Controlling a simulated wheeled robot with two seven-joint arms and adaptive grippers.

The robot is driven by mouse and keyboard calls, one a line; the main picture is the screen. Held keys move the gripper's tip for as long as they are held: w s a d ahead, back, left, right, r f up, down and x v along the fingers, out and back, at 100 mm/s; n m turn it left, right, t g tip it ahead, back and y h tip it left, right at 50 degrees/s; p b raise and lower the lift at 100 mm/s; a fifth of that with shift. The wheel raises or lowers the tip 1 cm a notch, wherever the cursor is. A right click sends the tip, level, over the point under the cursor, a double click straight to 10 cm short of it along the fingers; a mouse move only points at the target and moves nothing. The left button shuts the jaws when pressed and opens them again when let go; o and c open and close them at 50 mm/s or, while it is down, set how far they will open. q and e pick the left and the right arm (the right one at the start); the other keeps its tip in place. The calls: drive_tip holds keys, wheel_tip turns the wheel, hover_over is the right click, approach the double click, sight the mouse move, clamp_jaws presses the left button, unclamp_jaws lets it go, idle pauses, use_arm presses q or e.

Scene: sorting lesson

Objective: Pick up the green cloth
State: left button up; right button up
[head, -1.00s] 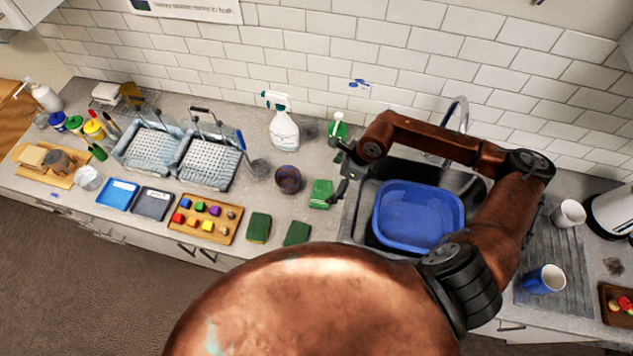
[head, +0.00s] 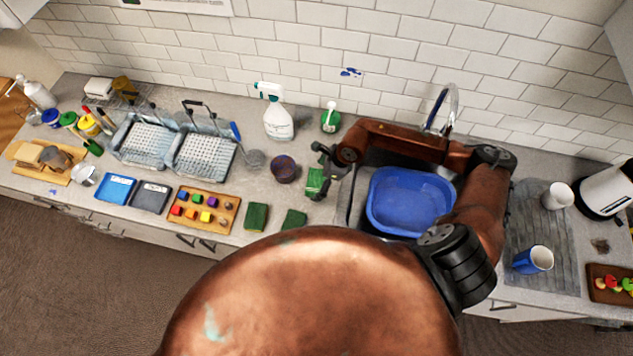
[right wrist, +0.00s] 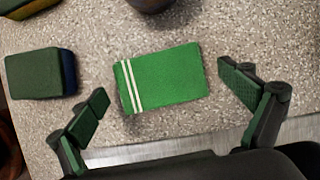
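The green cloth (right wrist: 165,78) is a folded bright green rectangle with two white stripes near one end. It lies flat on the counter, and in the head view (head: 314,182) it is partly covered by my gripper. My right gripper (right wrist: 165,115) is open, with one finger on each side of the cloth's near edge in the right wrist view. It looks empty, and the fingers do not appear to touch the cloth. In the head view the right gripper (head: 322,170) is over the cloth. My left gripper is not in view.
A blue basin (head: 410,203) sits in the sink just right of the cloth. A dark round bowl (head: 284,170) is to its left. Two green sponges (head: 256,216) (head: 293,220) lie in front. A green bottle (head: 330,120) and a spray bottle (head: 277,122) stand behind.

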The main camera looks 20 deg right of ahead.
drive_tip(key=c, duration=0.9)
drive_tip(key=shift+o, duration=0.2)
drive_tip(key=shift+w+r+b, duration=0.1)
drive_tip(key=shift+r+b, duration=0.2)
drive_tip(key=shift+r, duration=0.25)
drive_tip(key=s+d+r+b, duration=0.2)
drive_tip(key=s+r+b, duration=0.2)
drive_tip(key=s+r, duration=0.8)
drive_tip(key=shift+s+d, duration=0.4)
drive_tip(key=shift+s, duration=0.55)
drive_tip(key=o, duration=0.4)
drive_tip(key=c, duration=0.4)
